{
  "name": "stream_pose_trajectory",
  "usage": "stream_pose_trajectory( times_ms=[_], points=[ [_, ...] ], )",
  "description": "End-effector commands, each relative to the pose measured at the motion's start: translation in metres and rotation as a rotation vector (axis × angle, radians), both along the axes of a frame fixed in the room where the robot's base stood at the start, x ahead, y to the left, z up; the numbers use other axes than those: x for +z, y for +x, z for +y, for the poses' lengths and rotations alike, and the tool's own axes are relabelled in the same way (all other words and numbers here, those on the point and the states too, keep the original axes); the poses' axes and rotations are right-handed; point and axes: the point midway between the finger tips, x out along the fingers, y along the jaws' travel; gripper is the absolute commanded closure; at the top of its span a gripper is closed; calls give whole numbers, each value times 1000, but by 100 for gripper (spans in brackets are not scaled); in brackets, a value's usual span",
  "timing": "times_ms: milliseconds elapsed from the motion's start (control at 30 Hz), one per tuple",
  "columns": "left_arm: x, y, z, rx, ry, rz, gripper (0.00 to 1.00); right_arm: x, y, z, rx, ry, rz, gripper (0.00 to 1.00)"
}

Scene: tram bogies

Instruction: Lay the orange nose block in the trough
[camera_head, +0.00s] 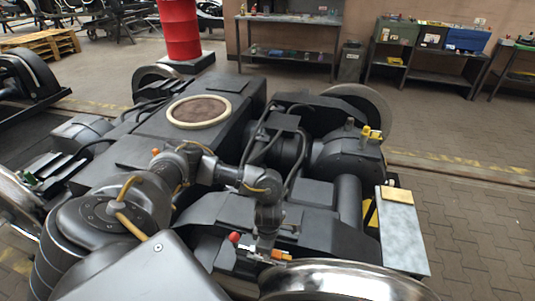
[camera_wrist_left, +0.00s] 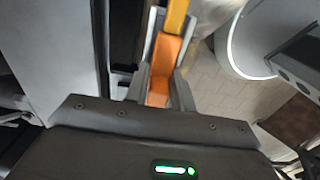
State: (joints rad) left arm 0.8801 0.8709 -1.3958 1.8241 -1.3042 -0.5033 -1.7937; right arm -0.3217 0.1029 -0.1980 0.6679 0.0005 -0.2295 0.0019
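The orange nose block (camera_head: 281,255) shows at the tip of my left gripper (camera_head: 268,254), low in the head view, just behind the shiny wheel rim. In the left wrist view the orange block (camera_wrist_left: 163,66) lies between the two grey fingers of my left gripper (camera_wrist_left: 165,62), which look closed on it. A lighter yellow-orange part (camera_wrist_left: 177,14) lies beyond it at the top edge; I cannot tell if it is the same piece. I cannot make out the trough for certain. My right gripper is not in view.
The dark bogie frame (camera_head: 222,208) with its pipes and motors fills the middle. A shiny wheel (camera_head: 335,281) is close in front of the gripper. A grey plate (camera_head: 403,237) with a tan block (camera_head: 397,196) is at right. Paved floor (camera_head: 480,225) is free beyond.

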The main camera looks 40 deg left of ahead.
Motion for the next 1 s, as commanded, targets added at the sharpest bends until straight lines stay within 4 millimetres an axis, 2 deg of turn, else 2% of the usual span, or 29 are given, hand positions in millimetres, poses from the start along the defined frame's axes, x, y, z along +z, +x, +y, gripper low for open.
stream_pose_trajectory(
  times_ms=[33,133,633,900,1000],
  points=[
    [-4,0,1,1,2,-1,65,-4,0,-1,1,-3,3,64],
    [-5,0,1,1,2,-1,52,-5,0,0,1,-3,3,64],
    [-7,0,1,1,2,-1,52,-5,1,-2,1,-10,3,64],
    [60,1,4,-1,-1,-8,52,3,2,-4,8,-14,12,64],
    [79,1,4,-1,-3,-7,52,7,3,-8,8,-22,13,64]
  ],
)
